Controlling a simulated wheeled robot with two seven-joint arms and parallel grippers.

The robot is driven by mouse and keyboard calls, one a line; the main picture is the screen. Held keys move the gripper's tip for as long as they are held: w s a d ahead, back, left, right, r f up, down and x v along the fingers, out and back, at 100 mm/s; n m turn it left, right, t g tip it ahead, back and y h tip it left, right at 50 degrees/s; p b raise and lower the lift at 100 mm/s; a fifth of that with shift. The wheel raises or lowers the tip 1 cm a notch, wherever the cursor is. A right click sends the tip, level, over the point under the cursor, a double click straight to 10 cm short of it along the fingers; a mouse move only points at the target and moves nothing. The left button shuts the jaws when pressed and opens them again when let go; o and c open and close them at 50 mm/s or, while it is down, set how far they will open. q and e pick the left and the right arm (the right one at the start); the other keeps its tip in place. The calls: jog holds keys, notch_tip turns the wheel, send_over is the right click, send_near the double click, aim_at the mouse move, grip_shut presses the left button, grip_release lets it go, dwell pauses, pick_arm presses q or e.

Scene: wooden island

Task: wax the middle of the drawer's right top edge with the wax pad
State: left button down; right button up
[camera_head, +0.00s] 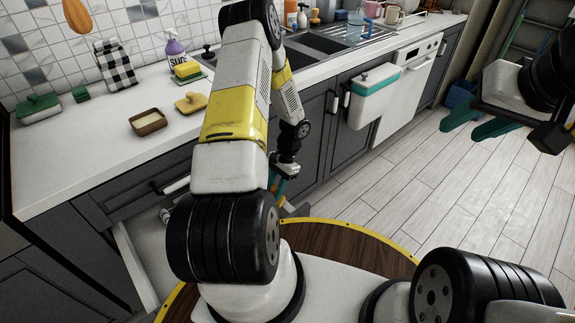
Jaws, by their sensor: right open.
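An open drawer (127,255) with pale sides is pulled out under the counter at lower left. My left arm covers much of it, and its right top edge cannot be made out clearly. A yellow pad with a knob (191,102), which looks like the wax pad, lies on the counter. Beside it is a brown dish with a cream filling (148,121). My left gripper (281,186) points down past the counter front, partly hidden by its arm; its opening cannot be seen. My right gripper (480,122) is open and empty at the upper right, its teal fingers apart over the floor.
The counter (80,165) also holds a green-lidded dish (38,107), a checked cloth (115,64), a purple bottle (175,47) and a yellow sponge (187,69). A white-and-teal bin (373,98) hangs on the cabinet front. The floor at right is clear.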

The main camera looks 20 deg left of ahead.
pick_arm(q)
jog(key=shift+w, duration=0.1)
jog(key=shift+w+d, duration=0.55)
jog(key=shift+w, duration=0.3)
jog(key=shift+w+d, duration=0.5)
jog(key=shift+w, duration=0.3)
jog(key=shift+w+a, duration=0.3)
jog(key=shift+a, duration=0.25)
jog(key=shift+w+a, duration=0.25)
jog(key=shift+a, duration=0.25)
jog(key=shift+s+a, duration=0.5)
jog(key=shift+s, duration=0.4)
jog(key=shift+s+a, duration=0.5)
jog(key=shift+s, duration=0.35)
